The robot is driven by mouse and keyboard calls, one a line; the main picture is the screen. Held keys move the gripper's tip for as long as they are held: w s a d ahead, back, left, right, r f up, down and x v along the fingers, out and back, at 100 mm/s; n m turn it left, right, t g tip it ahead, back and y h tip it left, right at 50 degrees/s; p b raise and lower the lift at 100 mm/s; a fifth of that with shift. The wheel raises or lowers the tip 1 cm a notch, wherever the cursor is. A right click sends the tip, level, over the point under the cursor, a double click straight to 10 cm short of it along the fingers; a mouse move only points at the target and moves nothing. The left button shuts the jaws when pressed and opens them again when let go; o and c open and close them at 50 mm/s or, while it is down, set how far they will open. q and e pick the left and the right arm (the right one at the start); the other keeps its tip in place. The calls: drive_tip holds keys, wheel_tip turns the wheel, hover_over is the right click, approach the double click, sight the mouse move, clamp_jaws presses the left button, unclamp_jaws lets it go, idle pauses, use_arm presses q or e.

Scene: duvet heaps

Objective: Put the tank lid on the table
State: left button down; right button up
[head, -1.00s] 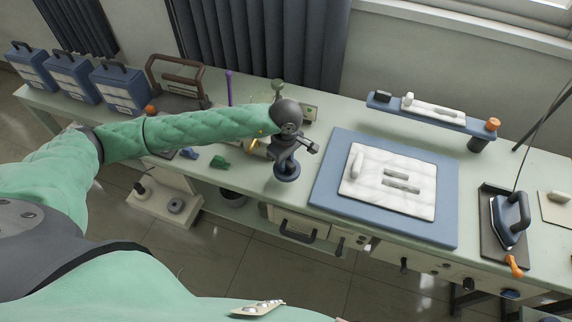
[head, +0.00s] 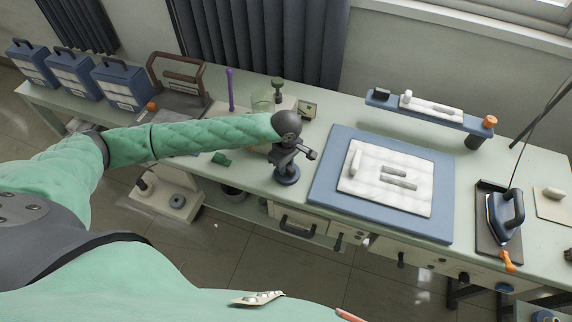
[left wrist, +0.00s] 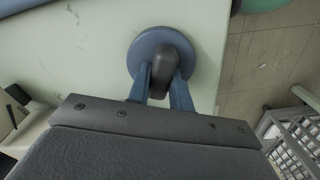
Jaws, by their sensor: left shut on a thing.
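The tank lid is a round blue-grey disc (head: 287,179) with a dark knob. My left gripper (head: 287,165) points down and is shut on the knob. In the left wrist view the two blue fingers (left wrist: 163,82) clasp the dark knob from both sides, and the disc (left wrist: 143,48) shows beyond them. The lid is at the front edge of the pale green table (head: 330,115), left of the blue board. I cannot tell whether it touches the tabletop. My right gripper is not in view.
A blue board (head: 330,210) with a white quilted pad (head: 415,200) lies right of the lid. An iron (head: 504,212) stands farther right. The tabletop behind the lid is partly clear.

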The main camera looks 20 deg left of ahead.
use_arm(q)
drive_tip(key=shift+f, duration=0.1)
drive_tip(key=c, duration=1.3)
unclamp_jaws()
drive_tip(key=shift+o, duration=0.2)
drive_tip(key=shift+r, duration=0.2)
